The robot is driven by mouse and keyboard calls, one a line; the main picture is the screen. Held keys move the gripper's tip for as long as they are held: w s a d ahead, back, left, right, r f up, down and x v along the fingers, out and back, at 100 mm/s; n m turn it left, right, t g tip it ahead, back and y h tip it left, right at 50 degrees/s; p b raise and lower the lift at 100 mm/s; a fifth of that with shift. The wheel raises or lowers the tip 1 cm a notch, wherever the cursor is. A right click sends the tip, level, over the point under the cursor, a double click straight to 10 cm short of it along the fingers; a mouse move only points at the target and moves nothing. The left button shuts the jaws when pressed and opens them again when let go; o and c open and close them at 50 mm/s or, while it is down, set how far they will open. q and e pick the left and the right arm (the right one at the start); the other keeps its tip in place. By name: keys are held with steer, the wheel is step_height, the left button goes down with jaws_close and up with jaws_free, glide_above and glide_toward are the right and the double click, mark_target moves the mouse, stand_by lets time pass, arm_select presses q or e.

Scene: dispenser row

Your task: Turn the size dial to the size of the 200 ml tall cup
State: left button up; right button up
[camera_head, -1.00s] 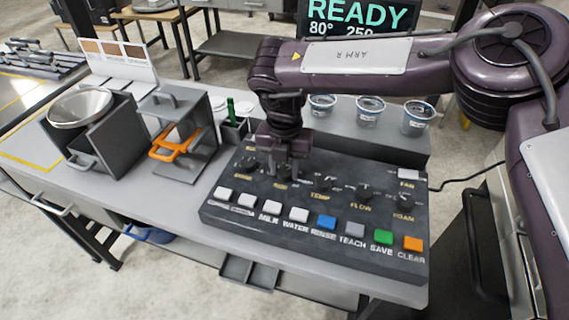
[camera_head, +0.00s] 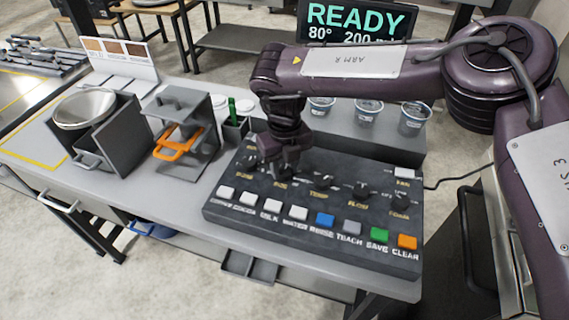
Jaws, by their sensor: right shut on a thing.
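The dark control panel (camera_head: 225,213) has a row of dark dials along its upper part. My right gripper (camera_head: 280,166) reaches down from above and is shut on the size dial (camera_head: 281,174), second from the left. The gripper mostly hides this dial, so its pointer cannot be read. The display (camera_head: 356,22) reads READY, 80° and 200, with the unit partly cut off by my arm. Several cups with lids or rims stand behind the panel, among them a clear cup (camera_head: 368,111); which one is the 200 ml tall cup cannot be told. My left gripper is out of view.
Other dials, such as the temp dial (camera_head: 320,182) and flow dial (camera_head: 361,189), are close to the right. Coloured buttons line the front, with a green save button (camera_head: 379,236). An orange-handled portafilter (camera_head: 178,146) in a stand and a grey bin (camera_head: 110,143) are at left.

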mark_target(285, 170)
steer(key=shift+r, duration=0.15)
stand_by(0.3)
steer(key=o, duration=1)
step_height(285, 170, up, 8)
steer(key=shift+f+b, duration=0.15)
steer(key=shift+b, duration=0.6)
